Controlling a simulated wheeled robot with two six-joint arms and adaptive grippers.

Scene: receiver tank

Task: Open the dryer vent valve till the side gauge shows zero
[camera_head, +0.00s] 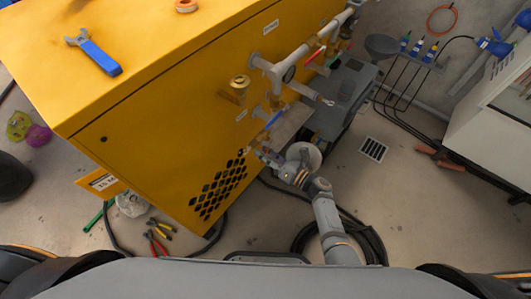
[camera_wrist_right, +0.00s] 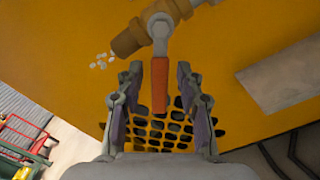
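In the right wrist view, a brass valve (camera_wrist_right: 130,38) with a red lever handle (camera_wrist_right: 160,86) sits on the yellow cabinet's side. The handle hangs down between the fingers of my right gripper (camera_wrist_right: 158,88), which is open with a gap on both sides. Pale specks (camera_wrist_right: 103,59) show beside the valve's outlet. In the head view, my right gripper (camera_head: 264,157) is low at the cabinet's side, and this valve is hard to make out there. A small dark round gauge (camera_head: 289,74) sits by the grey pipe; its reading is too small to tell. My left gripper is not in view.
The yellow cabinet (camera_head: 150,120) has a black vent grille (camera_head: 218,188). A blue-handled valve (camera_head: 273,119) and grey pipes (camera_head: 297,55) are above my right gripper. A grey machine (camera_head: 345,95) stands behind. A wrench (camera_head: 94,52) lies on top; pliers (camera_head: 158,236) and black hose (camera_head: 367,236) lie on the floor.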

